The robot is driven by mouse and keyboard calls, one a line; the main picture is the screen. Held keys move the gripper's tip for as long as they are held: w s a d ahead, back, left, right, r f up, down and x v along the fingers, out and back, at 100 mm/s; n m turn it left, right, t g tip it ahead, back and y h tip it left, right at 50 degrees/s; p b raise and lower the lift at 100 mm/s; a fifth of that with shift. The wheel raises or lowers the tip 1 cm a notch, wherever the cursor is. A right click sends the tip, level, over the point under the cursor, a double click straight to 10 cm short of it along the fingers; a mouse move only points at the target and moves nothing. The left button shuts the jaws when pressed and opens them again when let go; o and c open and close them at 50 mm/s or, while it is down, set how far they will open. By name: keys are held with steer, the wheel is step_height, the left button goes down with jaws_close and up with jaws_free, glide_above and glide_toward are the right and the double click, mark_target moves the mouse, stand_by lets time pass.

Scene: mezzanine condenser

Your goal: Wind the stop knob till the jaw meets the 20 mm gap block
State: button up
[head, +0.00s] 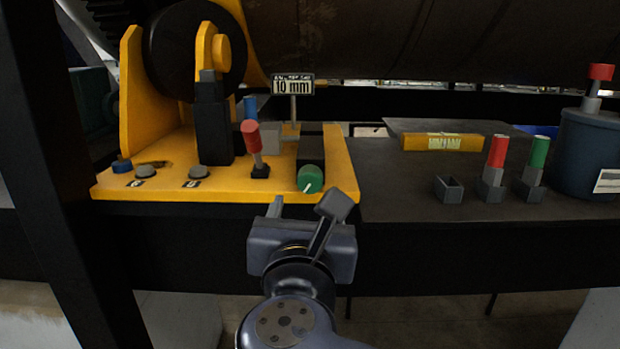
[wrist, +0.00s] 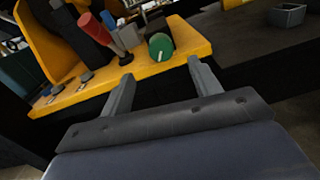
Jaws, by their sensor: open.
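The green stop knob (head: 310,179) with a white pointer line sits at the front right of the yellow machine base (head: 220,190). It also shows in the wrist view (wrist: 160,47), beyond my fingertips. My gripper (head: 305,205) is open and empty, in front of and below the knob, apart from it. Its two fingers stand apart in the wrist view (wrist: 160,70).
Grey buttons (head: 198,172) and a blue knob (head: 121,165) are on the base at left. On the dark bench to the right are a yellow level (head: 442,142), an empty grey holder (head: 448,189), red (head: 497,150) and green (head: 539,152) handled pieces, and a blue-grey canister (head: 590,150).

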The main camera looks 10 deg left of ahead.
mark_target(309, 183)
steer(key=x, duration=1)
steer(key=shift+w, duration=0.2)
steer(key=shift+c, duration=0.3)
steer(key=c, duration=0.9)
steer(key=shift+f+m+b, duration=0.3)
steer(key=shift+m+b, duration=0.8)
steer(key=shift+m, duration=0.1)
steer(key=shift+r+m+b, duration=0.25)
steer(key=shift+m+b, duration=0.4)
steer(key=shift+m, duration=0.55)
